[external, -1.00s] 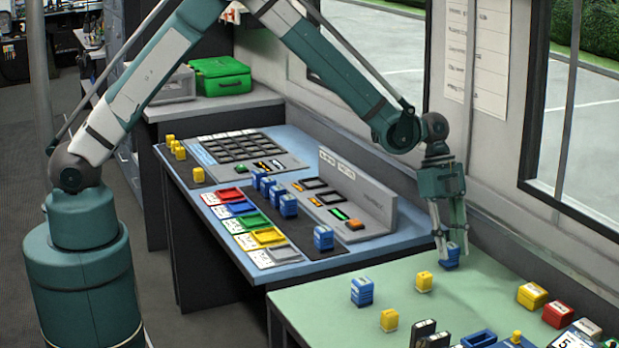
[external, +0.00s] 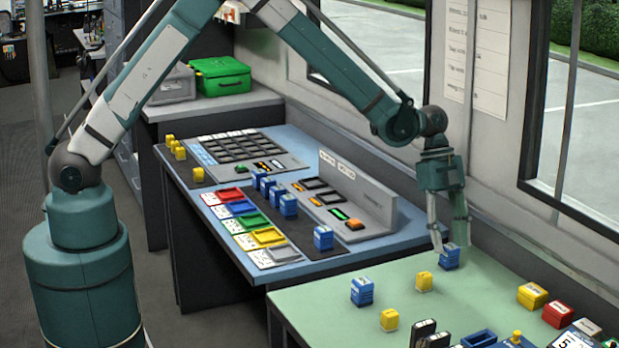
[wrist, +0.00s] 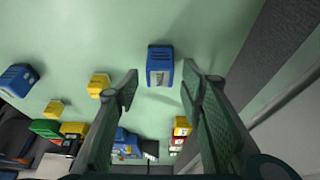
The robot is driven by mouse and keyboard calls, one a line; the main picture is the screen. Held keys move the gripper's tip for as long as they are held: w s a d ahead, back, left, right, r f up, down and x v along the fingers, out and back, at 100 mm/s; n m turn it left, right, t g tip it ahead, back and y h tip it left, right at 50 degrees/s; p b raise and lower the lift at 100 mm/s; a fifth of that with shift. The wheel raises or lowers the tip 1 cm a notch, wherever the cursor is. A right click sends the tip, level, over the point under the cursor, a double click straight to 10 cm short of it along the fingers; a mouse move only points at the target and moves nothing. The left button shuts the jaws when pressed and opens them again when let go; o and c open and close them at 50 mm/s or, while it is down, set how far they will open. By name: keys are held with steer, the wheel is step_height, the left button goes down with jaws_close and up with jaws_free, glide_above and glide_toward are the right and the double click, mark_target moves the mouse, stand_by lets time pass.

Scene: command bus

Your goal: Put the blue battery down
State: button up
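A blue battery (external: 450,258) stands on the green table in the external view, right under my gripper (external: 451,243). In the wrist view the same battery (wrist: 160,67) stands just beyond the fingertips, centred in the gap between them. My gripper (wrist: 161,83) is open, with both fingers apart and clear space on each side of the battery. Nothing is held. Another blue battery (external: 362,291) stands farther left on the green table and also shows in the wrist view (wrist: 18,79).
Yellow blocks (external: 424,281) (external: 389,319) stand near the battery. Yellow (external: 532,295) and red (external: 557,314) blocks lie to the right. The blue table (external: 300,268) carries coloured trays, several blue batteries and a console. The wall and window are close behind my gripper.

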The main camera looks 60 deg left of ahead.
steer(key=v, duration=1)
steer(key=shift+p, duration=0.45)
steer(key=shift+r, duration=0.1)
steer(key=s+a+r+n+t+y, duration=0.3)
steer(key=s+a+r+n, duration=0.6)
steer(key=s+a+r, duration=1.05)
steer(key=s+a+n+t, duration=0.2)
steer(key=s+a+n, duration=0.2)
steer(key=s, duration=0.8)
steer(key=s+a+f+n+t+y, duration=0.1)
steer(key=s+a+n, duration=0.4)
steer(key=s, duration=0.7)
steer(key=shift+s+a+t+y, duration=0.35)
steer(key=shift+a+t, duration=0.25)
steer(key=shift+a, duration=0.35)
